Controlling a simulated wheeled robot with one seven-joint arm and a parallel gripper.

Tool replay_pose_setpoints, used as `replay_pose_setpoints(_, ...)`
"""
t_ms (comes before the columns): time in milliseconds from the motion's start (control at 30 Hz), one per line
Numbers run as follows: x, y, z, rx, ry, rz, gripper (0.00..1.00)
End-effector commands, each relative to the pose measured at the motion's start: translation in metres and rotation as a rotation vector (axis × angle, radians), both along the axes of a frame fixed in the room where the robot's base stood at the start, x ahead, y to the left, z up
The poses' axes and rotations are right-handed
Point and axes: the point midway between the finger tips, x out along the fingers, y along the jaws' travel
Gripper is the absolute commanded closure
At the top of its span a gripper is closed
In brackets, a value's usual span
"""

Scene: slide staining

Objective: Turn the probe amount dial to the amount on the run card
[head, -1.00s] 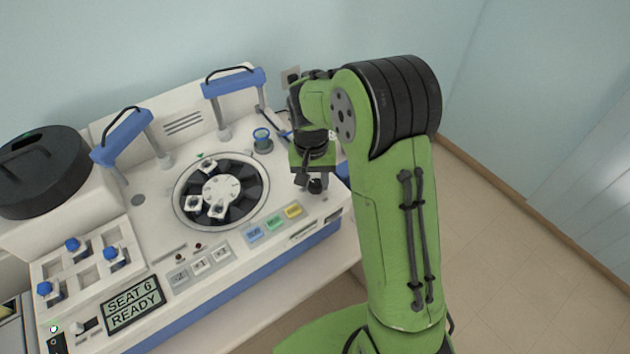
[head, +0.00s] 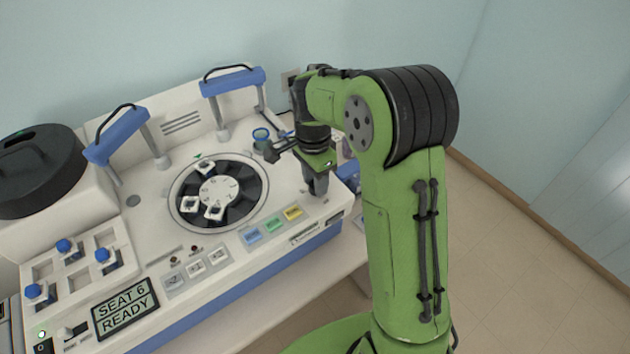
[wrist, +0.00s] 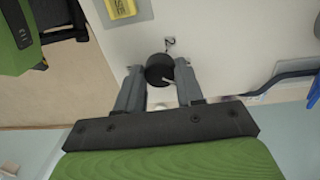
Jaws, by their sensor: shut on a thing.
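The dial, a black round knob (wrist: 160,69), sits on the machine's white top between my two grey fingers in the wrist view. It has a pale mark on it. My gripper (wrist: 159,82) is shut on the dial. In the head view my gripper (head: 318,192) points down at the right end of the machine, and the dial is hidden there behind the fingers. The display (head: 126,308) reads "SEAT 6 READY". No run card can be made out for certain.
A round carousel (head: 218,193) with several white pieces lies left of my gripper. Blue, green and yellow buttons (head: 273,225) lie near the front edge. A blue-rimmed cup (head: 261,137) and blue-handled posts (head: 233,82) stand behind.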

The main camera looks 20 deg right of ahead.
Motion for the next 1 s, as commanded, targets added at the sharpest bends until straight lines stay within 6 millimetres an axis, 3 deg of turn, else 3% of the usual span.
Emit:
replay_pose_setpoints(500,0.0006,-0.0015,-0.0007,0.0,-0.001,-0.377,0.94)
replay_pose_setpoints(1000,0.0003,-0.0015,-0.0002,-0.001,0.0,-0.47,0.94)
